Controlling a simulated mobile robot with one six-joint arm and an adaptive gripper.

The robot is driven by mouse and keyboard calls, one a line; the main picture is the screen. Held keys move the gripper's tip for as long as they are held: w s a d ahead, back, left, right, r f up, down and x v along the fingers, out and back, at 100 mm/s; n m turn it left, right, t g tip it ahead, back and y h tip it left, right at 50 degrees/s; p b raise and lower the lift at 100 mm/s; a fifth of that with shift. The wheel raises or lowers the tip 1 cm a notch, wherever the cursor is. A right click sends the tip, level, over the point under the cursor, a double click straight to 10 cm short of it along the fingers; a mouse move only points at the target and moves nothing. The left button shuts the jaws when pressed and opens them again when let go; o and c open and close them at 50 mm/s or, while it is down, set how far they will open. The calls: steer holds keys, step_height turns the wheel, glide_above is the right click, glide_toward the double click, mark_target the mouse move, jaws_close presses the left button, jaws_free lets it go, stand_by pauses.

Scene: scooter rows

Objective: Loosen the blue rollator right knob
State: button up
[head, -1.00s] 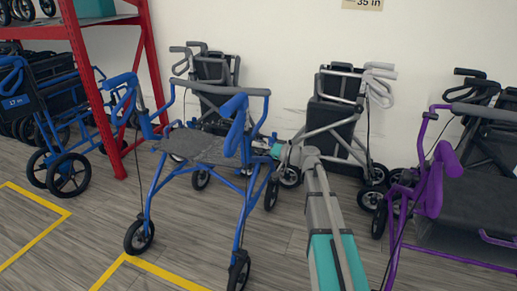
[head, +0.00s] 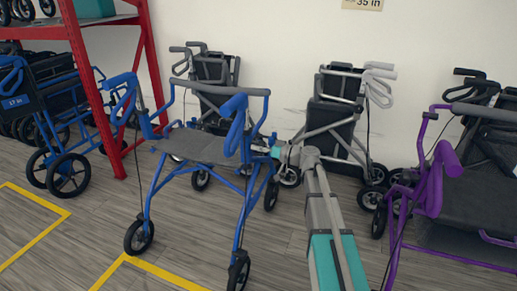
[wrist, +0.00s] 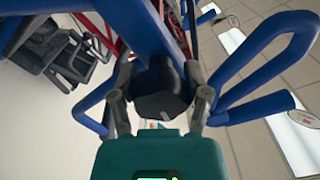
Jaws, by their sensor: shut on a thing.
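The blue rollator (head: 158,183) stands upright on the floor left of centre in the head view, with a dark grey seat and a grey backrest bar. In the wrist view the black knob (wrist: 157,90) sits under a blue frame tube (wrist: 142,30). My gripper (wrist: 158,92) has one finger on each side of this knob and is shut on it. In the head view my gripper is at the rollator's right side, mostly hidden behind the frame, and the knob cannot be made out there.
A purple rollator (head: 436,185) stands at the right. Two grey folded rollators (head: 335,115) lean near the wall. A red shelf rack (head: 90,90) and a blue wheelchair (head: 60,125) are at the left. Yellow floor lines (head: 150,270) mark the front; bare floor lies between.

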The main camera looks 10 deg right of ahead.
steer(key=o, duration=1.2)
steer(key=shift+c, duration=0.2)
steer(key=v, duration=1.2)
